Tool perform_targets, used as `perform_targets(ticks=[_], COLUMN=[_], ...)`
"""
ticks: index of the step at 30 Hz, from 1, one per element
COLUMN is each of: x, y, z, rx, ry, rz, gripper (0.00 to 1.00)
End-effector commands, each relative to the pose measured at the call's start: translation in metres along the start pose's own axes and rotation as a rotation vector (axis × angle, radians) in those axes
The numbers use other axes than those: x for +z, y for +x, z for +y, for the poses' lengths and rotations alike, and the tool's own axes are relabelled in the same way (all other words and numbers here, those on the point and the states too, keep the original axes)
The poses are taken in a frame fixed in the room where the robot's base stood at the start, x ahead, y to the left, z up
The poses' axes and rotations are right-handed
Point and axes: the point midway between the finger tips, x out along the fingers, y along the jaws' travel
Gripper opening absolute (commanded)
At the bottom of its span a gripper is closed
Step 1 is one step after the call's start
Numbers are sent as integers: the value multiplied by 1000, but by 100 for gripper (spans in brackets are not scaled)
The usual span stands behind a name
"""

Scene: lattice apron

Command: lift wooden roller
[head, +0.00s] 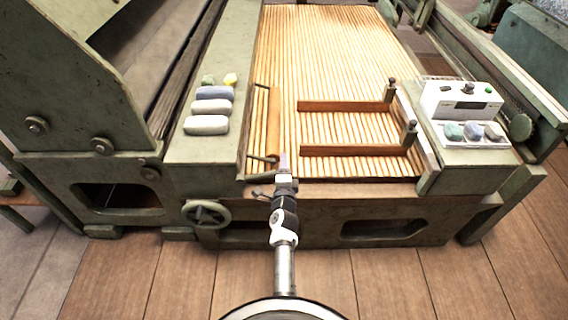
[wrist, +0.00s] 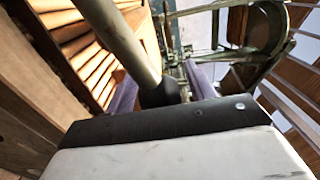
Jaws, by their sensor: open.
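The wooden roller (head: 274,122) is a plain brown cylinder lying lengthwise along the left side of the slatted wooden apron (head: 330,60), between two small metal brackets. My gripper (head: 284,160) is at the near end of this roller, at the front edge of the apron. In the wrist view my gripper (wrist: 161,88) shows two purplish fingers spread apart. A thick pale rod (wrist: 118,38) with a dark end runs down between them in the picture; I cannot tell whether it is the roller or whether the fingers touch it.
Green machine frames flank the apron. Several stone-like blocks (head: 208,125) lie on the left ledge. Two wooden bars (head: 345,106) cross the apron at right, near a white control box (head: 462,100). A handwheel (head: 206,214) sits below left. The plank floor (head: 390,285) in front is clear.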

Motion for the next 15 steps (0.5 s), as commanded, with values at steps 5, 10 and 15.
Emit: perform_targets(ticks=[5, 10, 15], x=[0, 0, 0], y=[0, 0, 0], z=[0, 0, 0], rx=[0, 0, 0], ry=[0, 0, 0], rz=[0, 0, 0], gripper=[51, 28, 6])
